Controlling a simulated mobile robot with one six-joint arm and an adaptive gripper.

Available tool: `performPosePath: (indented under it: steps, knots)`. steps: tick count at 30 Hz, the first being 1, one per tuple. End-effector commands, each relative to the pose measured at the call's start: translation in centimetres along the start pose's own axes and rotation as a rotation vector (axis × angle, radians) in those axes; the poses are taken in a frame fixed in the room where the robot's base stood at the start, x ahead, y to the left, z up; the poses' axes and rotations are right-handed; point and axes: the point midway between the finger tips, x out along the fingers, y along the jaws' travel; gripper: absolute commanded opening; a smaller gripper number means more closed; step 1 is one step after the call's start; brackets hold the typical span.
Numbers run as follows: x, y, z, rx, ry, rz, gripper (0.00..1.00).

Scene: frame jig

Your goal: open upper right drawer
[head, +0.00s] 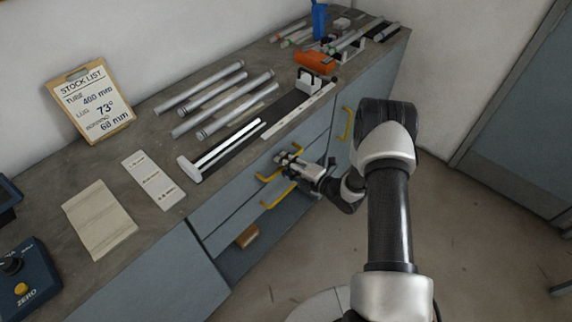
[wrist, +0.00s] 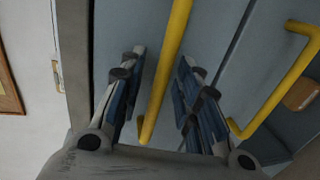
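The upper drawer (head: 237,188) is a blue-grey front under the worktop and looks shut. Its yellow bar handle (head: 265,178) is partly hidden by my gripper (head: 284,160), which is at the handle's right part. In the wrist view, the handle (wrist: 172,62) runs between the two fingers of my gripper (wrist: 160,62). The fingers are apart, with a visible gap on both sides of the bar, so the gripper is open around it and not clamped. The lower drawer's yellow handle (head: 279,196) is just below; it also shows at the right of the wrist view (wrist: 283,92).
Below the drawers is an open space with a brown block (head: 247,236). A cabinet with a vertical yellow handle (head: 348,124) stands to the right. The worktop (head: 148,228) holds tubes (head: 222,95), a stock list board (head: 88,101) and a control box (head: 25,277). The floor in front is mostly clear.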

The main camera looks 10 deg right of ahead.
Motion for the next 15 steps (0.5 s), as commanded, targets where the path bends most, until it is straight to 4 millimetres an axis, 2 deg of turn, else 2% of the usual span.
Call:
performPosePath:
  steps: [2,12,15]
  knots:
    - [-0.02,0.00,0.00,0.000,0.000,0.000,0.24]
    - [-0.04,-0.01,0.00,0.000,0.000,0.000,0.02]
    - [-0.04,-0.01,0.00,0.000,0.000,0.000,0.00]
